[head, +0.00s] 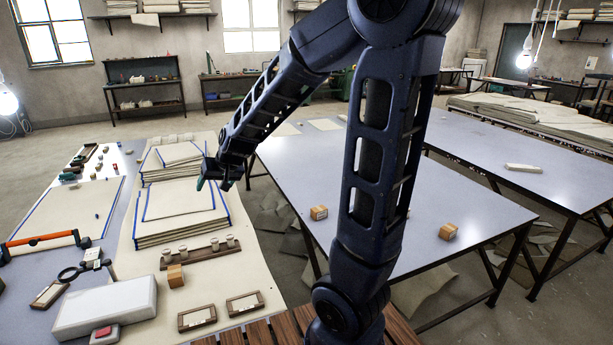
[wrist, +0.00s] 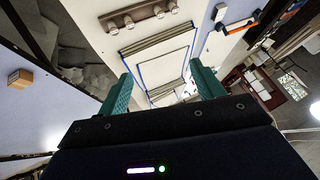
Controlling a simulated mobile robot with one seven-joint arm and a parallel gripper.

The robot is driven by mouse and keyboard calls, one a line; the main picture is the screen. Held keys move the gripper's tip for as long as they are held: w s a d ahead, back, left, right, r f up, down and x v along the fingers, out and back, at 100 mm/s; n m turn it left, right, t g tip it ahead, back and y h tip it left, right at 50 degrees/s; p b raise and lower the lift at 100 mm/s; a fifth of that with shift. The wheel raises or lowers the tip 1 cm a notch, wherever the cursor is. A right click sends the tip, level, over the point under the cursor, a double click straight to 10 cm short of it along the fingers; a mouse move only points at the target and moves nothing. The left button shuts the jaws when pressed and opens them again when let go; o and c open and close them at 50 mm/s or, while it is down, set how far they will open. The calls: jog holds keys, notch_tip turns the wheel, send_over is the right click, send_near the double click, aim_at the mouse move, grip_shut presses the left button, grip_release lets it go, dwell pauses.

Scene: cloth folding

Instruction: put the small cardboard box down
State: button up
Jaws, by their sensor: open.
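Several small cardboard boxes are in the head view. One box (head: 319,212) rests near the left edge of the right-hand table (head: 400,190), and another box (head: 447,231) sits further right on it. A third box (head: 175,275) stands on the left-hand table in front of a peg rack. My gripper (head: 216,181) is open above the stacked cloth boards (head: 180,208), apart from every box. In the wrist view my gripper (wrist: 163,88) has its teal fingers spread, with nothing visible between them. A cardboard box (wrist: 20,78) shows at the far left there.
The wooden peg rack (head: 199,252), small frames (head: 244,303), a white block (head: 105,308) and an orange-handled tool (head: 45,240) crowd the left-hand table. A gap separates the two tables. The right-hand table is mostly clear.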

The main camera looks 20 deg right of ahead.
jog(key=s+d+r+h, duration=0.2)
jog(key=s+d+r, duration=0.2)
jog(key=s+d, duration=0.6)
jog(key=s+d+r+g+h, duration=0.1)
jog(key=s+d+r, duration=0.3)
jog(key=s+d, duration=0.6)
jog(key=shift+s+d+r+m+h, duration=0.25)
jog(key=shift+s+d+m+h, duration=0.15)
jog(key=shift+d+h, duration=0.25)
jog(key=shift+o, duration=0.4)
jog(key=shift+w, duration=0.1)
